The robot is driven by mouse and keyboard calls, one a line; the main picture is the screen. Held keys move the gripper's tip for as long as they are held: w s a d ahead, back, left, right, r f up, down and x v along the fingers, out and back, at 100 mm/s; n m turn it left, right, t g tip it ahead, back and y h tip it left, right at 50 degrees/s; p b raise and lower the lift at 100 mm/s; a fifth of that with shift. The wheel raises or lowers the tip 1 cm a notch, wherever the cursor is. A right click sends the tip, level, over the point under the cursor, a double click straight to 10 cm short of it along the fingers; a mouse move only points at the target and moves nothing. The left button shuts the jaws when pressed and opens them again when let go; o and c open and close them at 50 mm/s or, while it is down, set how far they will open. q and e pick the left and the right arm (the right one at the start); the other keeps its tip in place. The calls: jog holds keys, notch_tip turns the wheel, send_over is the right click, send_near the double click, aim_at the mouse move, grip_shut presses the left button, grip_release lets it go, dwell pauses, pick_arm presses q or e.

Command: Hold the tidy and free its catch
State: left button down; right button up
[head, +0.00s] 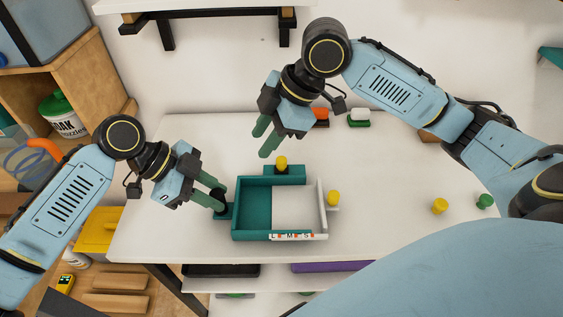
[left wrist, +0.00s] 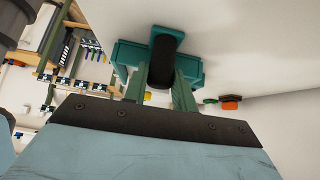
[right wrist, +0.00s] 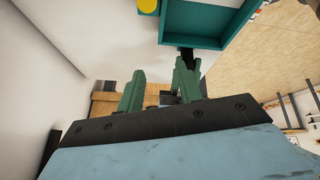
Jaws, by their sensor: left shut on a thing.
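The tidy (head: 236,210) is a teal tray on the white table, with a white panel (head: 295,208) over its right part and a lettered strip (head: 292,237) along its front. A yellow knob (head: 281,162) stands on a teal block at its back. Another yellow knob (head: 333,198) is at its right side. I cannot tell which part is the catch. My left gripper (head: 219,196) is shut on the black handle (left wrist: 161,62) at the tidy's left side. My right gripper (head: 266,141) is open and empty, above and behind the tidy's back edge; its fingers are apart in the right wrist view (right wrist: 158,92).
Loose yellow (head: 440,206) and green (head: 485,201) pieces lie on the table (head: 400,170) at the right. An orange-and-black piece (head: 321,117) and a white-and-green piece (head: 359,117) are at the back. A wooden shelf with a tub (head: 62,117) stands at the left.

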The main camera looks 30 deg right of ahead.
aim_at(283, 159)
jog(key=s+d+f+m+g+h, duration=0.1)
jog(key=d+m+h, duration=0.1)
jog(key=d+m, duration=0.3)
jog(key=shift+n, duration=0.6)
jog(key=shift+d+x, duration=0.25)
jog(key=shift+x, duration=1.45)
jog(key=shift+d+x, duration=0.2)
jog(key=shift+x, duration=1.45)
jog(key=shift+s+f, duration=0.1)
jog(key=shift+s, duration=0.05)
jog(key=c, duration=0.8)
